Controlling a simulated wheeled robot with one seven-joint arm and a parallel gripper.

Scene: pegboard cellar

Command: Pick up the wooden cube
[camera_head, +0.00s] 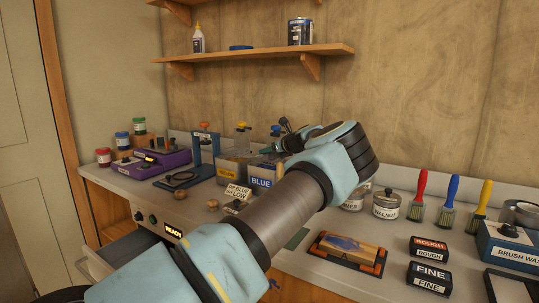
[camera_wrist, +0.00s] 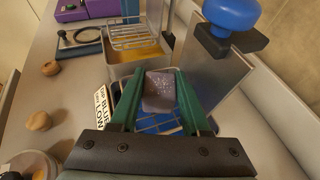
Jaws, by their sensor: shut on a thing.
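In the wrist view a small greyish-brown cube (camera_wrist: 159,92) sits between the green fingers of my gripper (camera_wrist: 160,82). The fingers are shut on it from both sides. The cube is over a tank with blue inside (camera_wrist: 162,124), and a wire grid shows beneath it. I cannot tell how far above the grid the cube is.
A yellow tank (camera_wrist: 150,68) with a wire basket (camera_wrist: 133,33) stands just beyond. A metal plate with a blue knob (camera_wrist: 231,15) rises close on the right. A small sign (camera_wrist: 103,112) and brown round pieces (camera_wrist: 38,121) lie at left. Brushes (camera_head: 450,205) stand at right.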

